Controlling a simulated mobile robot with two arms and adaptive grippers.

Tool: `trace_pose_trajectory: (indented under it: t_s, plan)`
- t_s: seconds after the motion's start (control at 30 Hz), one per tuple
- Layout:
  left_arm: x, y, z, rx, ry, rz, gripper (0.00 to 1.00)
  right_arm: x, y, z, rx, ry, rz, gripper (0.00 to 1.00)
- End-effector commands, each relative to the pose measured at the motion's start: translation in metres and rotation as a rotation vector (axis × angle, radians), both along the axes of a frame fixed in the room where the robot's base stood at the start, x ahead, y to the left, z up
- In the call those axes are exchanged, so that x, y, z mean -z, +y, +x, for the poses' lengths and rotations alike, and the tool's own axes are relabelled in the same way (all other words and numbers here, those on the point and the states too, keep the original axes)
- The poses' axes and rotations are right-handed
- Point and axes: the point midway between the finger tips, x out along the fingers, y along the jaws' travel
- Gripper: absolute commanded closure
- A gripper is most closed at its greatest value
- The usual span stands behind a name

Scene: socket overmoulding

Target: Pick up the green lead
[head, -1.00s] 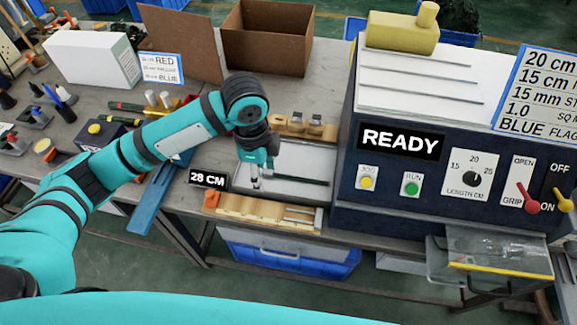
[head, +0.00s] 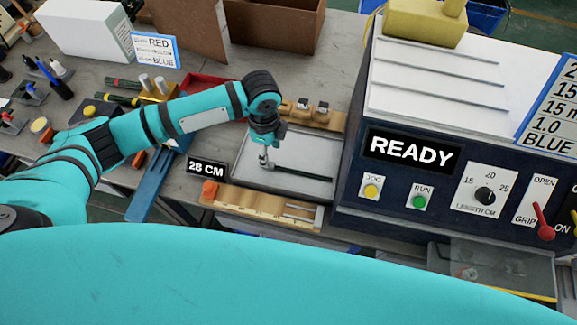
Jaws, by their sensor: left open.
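A dark, thin lead (head: 303,174), perhaps the green one, lies in the shallow grey tray (head: 322,147) in front of the machine. Its colour is hard to tell at this size. My left gripper (head: 264,162) points down over the left part of the tray, at the lead's left end. It is open, and I cannot tell whether its fingers touch the lead or stay just above it. The fingers partly hide that end. My right gripper is not in view.
A machine with a READY sign (head: 410,150) stands right of the tray. Small clamps (head: 312,112) stand behind. A blue strip (head: 153,187) overhangs the edge.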

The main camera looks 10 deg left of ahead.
Motion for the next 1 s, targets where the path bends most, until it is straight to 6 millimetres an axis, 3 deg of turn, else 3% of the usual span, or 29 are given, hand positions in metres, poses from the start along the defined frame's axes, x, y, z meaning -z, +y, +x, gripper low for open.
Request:
trace_pose_trajectory:
  t_s: [0.33,0.6,0.9,1.0]
  plan:
    - [0.030,-0.001,0.001,0.000,0.002,0.001,0.54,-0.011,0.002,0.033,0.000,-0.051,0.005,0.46]
    - [0.068,-0.003,0.004,-0.001,0.001,0.001,0.54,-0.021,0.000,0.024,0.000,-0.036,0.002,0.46]
    - [0.074,-0.003,0.004,0.000,-0.001,0.000,0.54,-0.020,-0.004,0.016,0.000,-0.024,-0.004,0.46]
    - [0.074,-0.003,0.004,0.000,-0.001,0.000,0.67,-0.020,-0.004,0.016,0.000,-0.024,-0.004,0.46]
